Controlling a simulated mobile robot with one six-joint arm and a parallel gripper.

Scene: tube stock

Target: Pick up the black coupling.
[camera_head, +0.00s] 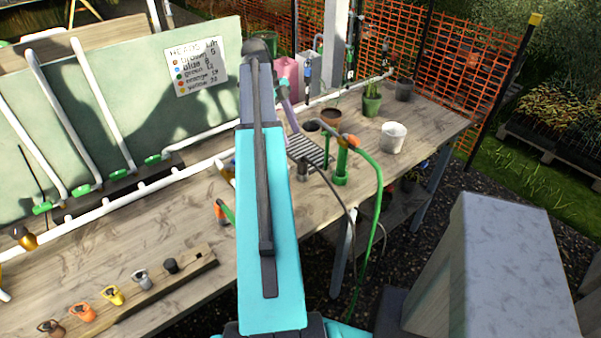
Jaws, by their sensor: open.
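The black coupling (171,265) is a small, dark, short cylinder. It stands at the right end of a row of small fittings on a low wooden strip (190,270) at the front left of the bench. My gripper cannot be made out. My raised teal arm fills the middle of the picture and hides what lies behind it. Nothing is seen touching the black coupling.
Grey (141,279), yellow (113,295), orange (82,312) and brown (51,328) fittings stand left of the black one. White pipes with green valves (153,159) run behind. Pots, a green hose (378,200) and a slatted rack (305,150) occupy the bench's right side.

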